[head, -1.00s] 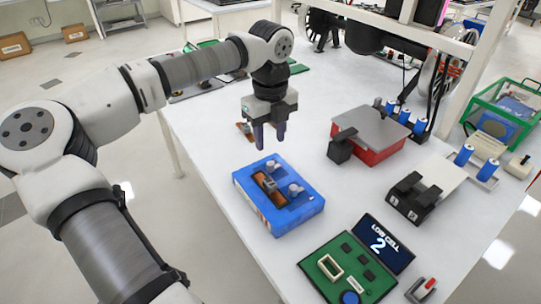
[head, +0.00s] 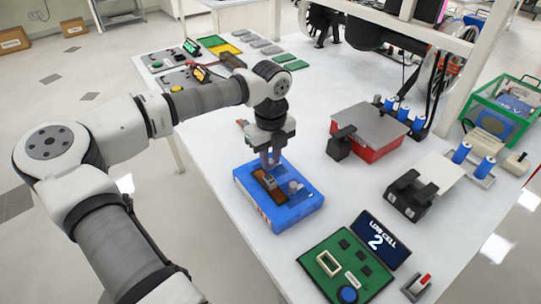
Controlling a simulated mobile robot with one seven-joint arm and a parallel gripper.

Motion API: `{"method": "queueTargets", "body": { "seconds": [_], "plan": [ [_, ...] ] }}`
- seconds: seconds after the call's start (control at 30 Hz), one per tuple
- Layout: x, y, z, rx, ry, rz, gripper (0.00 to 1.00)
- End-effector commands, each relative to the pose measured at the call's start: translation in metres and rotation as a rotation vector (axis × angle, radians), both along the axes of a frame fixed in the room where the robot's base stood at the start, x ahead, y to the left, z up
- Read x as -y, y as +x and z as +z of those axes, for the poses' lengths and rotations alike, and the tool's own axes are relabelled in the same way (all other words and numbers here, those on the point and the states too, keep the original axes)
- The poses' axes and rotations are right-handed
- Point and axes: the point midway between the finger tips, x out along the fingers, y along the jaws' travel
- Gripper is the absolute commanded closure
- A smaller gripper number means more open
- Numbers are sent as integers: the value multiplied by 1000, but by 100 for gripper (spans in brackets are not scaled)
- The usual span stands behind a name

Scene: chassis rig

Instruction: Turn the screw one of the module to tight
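The blue module (head: 285,216) lies on the white table in the head view. On its top are a brown recessed strip (head: 262,192) with a small grey block and a round grey screw knob (head: 293,187) towards the right. A second screw knob, near the module's back edge, is mostly hidden by my gripper (head: 270,162). My gripper points down, with its fingertips at that back knob. The fingers look close together, but I cannot tell whether they touch or clamp the knob. No mark of how tight either screw is can be made out.
A green board (head: 345,268) with a screen reading "LOW CELL 2" (head: 383,240) lies in front right. A red box with a grey lid (head: 368,128) and a black clamp block (head: 412,196) stand to the right. Bare table surrounds the module.

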Motion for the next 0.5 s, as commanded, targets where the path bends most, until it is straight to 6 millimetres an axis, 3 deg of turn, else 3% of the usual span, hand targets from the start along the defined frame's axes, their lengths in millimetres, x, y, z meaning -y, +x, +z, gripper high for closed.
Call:
{"method": "queueTargets", "body": {
  "seconds": [0.03,0.1,0.5],
  "plan": [
    [0,0,0,0,0,0,91],
    [0,0,0,0,0,0,100],
    [0,0,-2,1,0,-62,100]
  ]
}}
